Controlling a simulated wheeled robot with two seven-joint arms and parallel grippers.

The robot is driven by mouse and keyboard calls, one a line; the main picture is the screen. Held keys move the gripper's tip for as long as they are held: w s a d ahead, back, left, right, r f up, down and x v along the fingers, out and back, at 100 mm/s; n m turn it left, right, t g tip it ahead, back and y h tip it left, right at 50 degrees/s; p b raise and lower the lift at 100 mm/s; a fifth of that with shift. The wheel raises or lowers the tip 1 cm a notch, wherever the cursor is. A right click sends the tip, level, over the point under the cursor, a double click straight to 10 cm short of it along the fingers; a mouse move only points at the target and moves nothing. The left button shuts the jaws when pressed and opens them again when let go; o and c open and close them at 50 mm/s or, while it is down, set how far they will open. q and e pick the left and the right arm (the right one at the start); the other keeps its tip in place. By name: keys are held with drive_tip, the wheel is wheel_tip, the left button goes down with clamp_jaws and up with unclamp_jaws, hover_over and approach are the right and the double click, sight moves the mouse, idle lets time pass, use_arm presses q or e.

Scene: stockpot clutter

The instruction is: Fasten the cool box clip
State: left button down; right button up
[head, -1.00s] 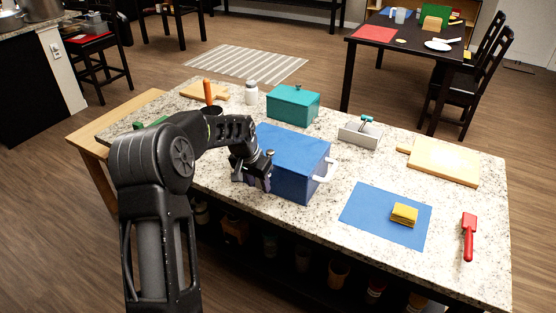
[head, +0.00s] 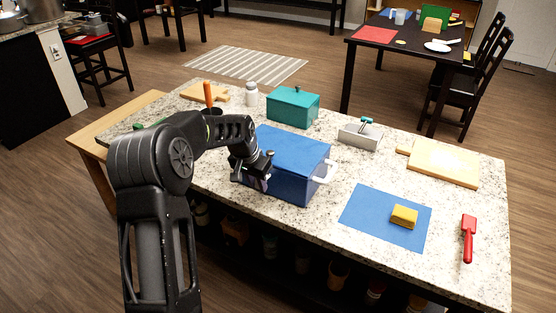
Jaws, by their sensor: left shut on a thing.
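The blue cool box (head: 295,178) stands on the speckled counter with its blue lid (head: 292,148) down on top. A white handle (head: 325,172) shows on its right side. My left gripper (head: 262,182) is at the front left face of the box, pointing down at it. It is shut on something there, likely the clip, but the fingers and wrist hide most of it. A small pale patch shows by the fingertips. My right gripper is out of the picture.
A teal lidded box (head: 293,106) and a grey tray (head: 359,137) stand behind the cool box. A cutting board (head: 444,163) lies at the far right.

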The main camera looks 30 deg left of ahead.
use_arm(q)
drive_tip(key=shift+r, duration=0.25)
drive_tip(key=shift+w+r+p, duration=0.1)
drive_tip(key=shift+r+p, duration=0.2)
drive_tip(key=shift+r, duration=0.35)
drive_tip(key=shift+w+r+p, duration=0.1)
drive_tip(key=shift+r+p, duration=0.2)
drive_tip(key=shift+r, duration=0.05)
idle(0.3)
drive_tip(key=c, duration=1.2)
unclamp_jaws()
drive_tip(key=shift+o, duration=0.2)
drive_tip(key=shift+f, duration=0.1)
